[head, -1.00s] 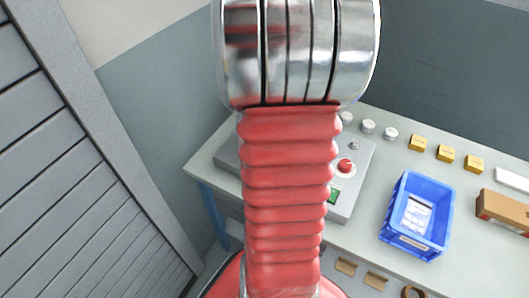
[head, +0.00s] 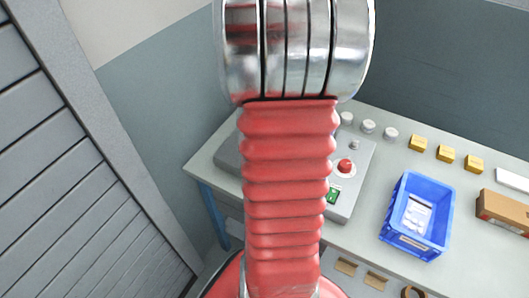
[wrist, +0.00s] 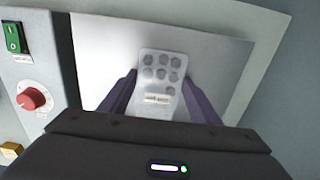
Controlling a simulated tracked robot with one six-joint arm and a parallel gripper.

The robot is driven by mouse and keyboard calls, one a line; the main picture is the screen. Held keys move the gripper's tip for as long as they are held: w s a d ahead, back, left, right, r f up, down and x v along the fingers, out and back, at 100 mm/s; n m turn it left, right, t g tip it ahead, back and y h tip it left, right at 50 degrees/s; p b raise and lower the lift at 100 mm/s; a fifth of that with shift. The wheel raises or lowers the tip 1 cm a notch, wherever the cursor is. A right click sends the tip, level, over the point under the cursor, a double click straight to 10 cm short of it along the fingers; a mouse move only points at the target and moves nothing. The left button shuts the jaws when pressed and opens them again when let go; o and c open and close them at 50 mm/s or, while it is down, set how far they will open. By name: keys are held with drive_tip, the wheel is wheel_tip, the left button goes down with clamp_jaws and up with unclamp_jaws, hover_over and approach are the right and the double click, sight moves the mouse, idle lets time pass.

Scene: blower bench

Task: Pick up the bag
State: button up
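A pale, see-through bag (wrist: 162,75) with several round grey pieces and a small label shows in the wrist view, over a light grey plate (wrist: 225,65). My gripper (wrist: 162,80) has its two dark purple fingers apart, one on each side of the bag. Narrow pale gaps seem to show between the fingers and the bag's edges. I cannot tell whether the bag rests on the plate. In the head view, my arm hides the gripper and this bag.
A control box (head: 350,175) with a red button and green switch stands beside my arm. A blue crate (head: 386,215) holding pale packets, a brown box (head: 503,212) and several yellow blocks (head: 445,153) are on the bench (head: 350,243). A slatted grey shutter (head: 70,200) is at left.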

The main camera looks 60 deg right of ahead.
drive_tip(key=c, duration=0.7)
wheel_tip(320, 180, up, 10)
idle(0.4)
idle(0.5)
drive_tip(key=f, duration=0.2)
drive_tip(key=d+f, duration=0.1)
drive_tip(key=f, duration=0.1)
drive_tip(key=d+f, duration=0.1)
drive_tip(key=f, duration=0.2)
drive_tip(key=shift+d, duration=0.2)
drive_tip(key=shift+f, duration=0.1)
drive_tip(key=shift+f, duration=0.15)
